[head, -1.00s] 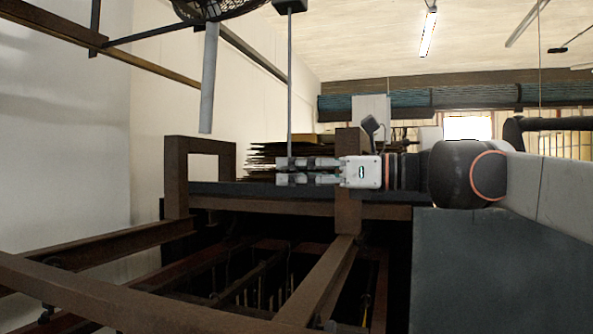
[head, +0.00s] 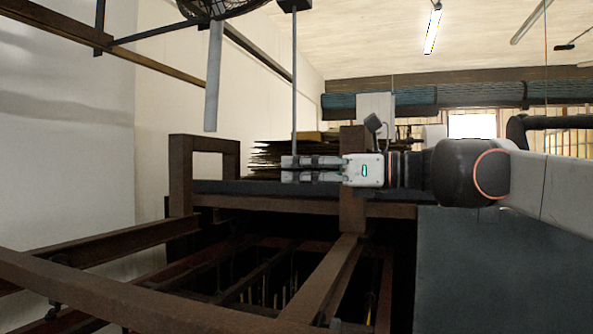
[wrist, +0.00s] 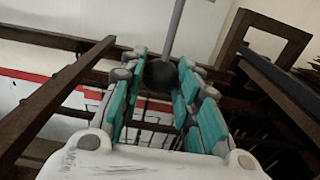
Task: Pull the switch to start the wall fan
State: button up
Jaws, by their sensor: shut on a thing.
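The wall fan (head: 215,7) shows only its lower cage at the top of the head view. The pull switch hangs from a dark box (head: 294,5) as a long thin grey rod (head: 294,90). In the wrist view the rod (wrist: 175,28) ends in a dark ball (wrist: 161,74). My gripper (head: 286,169) is at the rod's lower end, coming in level from the right. In the wrist view my gripper's teal-padded fingers (wrist: 158,82) are on both sides of the ball and shut on it. The fingers hide the ball in the head view.
A brown steel rack frame (head: 180,175) stands below and behind my gripper, with rails (head: 100,290) crossing the front. A stack of flat sheets (head: 275,155) lies behind. A grey hanging bar (head: 213,80) is left of the rod. The white wall (head: 60,150) is at left.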

jog(key=shift+f, duration=0.1)
jog(key=shift+f+b, duration=0.55)
jog(key=shift+f, duration=0.35)
jog(key=shift+r, duration=0.15)
jog(key=shift+r+p, duration=0.75)
jog(key=shift+r, duration=0.15)
jog(key=o, duration=1.1)
jog(key=shift+d, duration=0.1)
jog(key=shift+o, duration=0.2)
